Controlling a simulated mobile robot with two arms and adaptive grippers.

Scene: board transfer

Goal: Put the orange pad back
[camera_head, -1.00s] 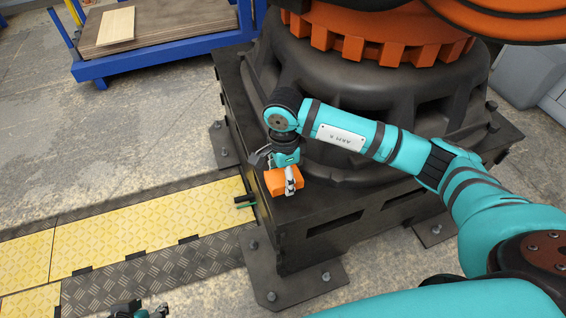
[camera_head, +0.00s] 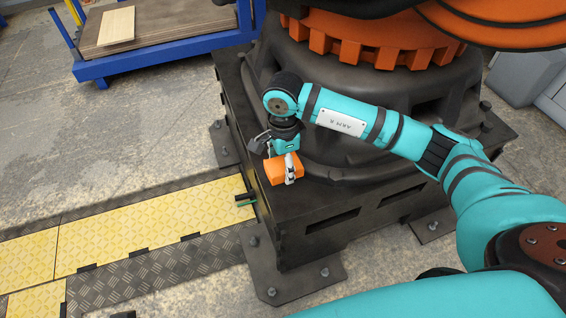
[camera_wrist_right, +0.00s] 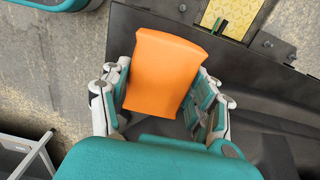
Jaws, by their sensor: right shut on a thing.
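The orange pad (camera_head: 281,172) is a small orange block. It also shows in the right wrist view as a slightly curved orange piece (camera_wrist_right: 165,62) between the two fingers. My right gripper (camera_head: 285,163) is shut on it, with a finger on each side. In the head view the pad appears over the front left corner of the dark pedestal (camera_head: 290,212). I cannot tell whether it touches the pedestal. My left gripper cannot be made out in the head view.
The large machine base with an orange toothed ring (camera_head: 385,50) rises behind my right arm. Yellow floor plates (camera_head: 150,228) run up to the pedestal's left side. A blue-framed cart (camera_head: 165,52) with a light board (camera_head: 116,26) stands at the upper left. Bare floor lies between.

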